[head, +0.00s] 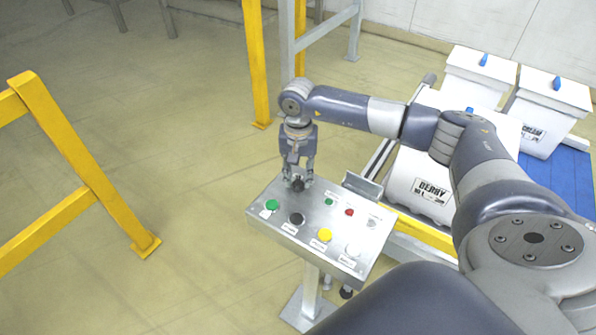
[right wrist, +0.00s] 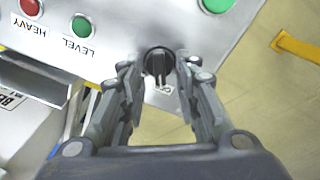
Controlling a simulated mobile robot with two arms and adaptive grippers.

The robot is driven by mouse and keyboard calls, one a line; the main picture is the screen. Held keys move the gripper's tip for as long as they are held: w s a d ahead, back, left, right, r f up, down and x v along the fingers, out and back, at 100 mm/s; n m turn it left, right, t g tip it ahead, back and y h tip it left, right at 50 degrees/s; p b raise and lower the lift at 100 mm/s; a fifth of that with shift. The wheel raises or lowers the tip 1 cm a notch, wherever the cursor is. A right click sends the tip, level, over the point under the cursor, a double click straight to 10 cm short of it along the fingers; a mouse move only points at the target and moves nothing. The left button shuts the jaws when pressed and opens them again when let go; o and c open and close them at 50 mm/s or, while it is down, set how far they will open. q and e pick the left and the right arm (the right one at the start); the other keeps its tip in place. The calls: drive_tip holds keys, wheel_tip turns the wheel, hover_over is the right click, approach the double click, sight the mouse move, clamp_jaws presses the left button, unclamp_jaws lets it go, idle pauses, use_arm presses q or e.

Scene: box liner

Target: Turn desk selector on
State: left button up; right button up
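The desk selector is a black knob (head: 297,185) at the far left corner of the metal control desk (head: 262,222). In the right wrist view the selector (right wrist: 158,62) has a raised grip bar, and a label beneath it is partly hidden. My right gripper (head: 297,176) points down over it. In the right wrist view the fingertips of the right gripper (right wrist: 158,66) stand on either side of the knob, with small gaps visible. The gripper is open. My left gripper is not in view.
The desk also carries a green button (head: 271,205), a black one (head: 296,219), a yellow one (head: 325,235) and smaller red (head: 349,212) and green (head: 328,202) ones. White boxes (head: 425,185) stand behind on the right. A yellow rail (head: 90,175) stands left.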

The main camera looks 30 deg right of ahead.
drive_tip(key=shift+f, duration=0.2)
drive_tip(key=shift+c, duration=0.2)
drive_tip(key=c, duration=0.4)
clamp_jaws()
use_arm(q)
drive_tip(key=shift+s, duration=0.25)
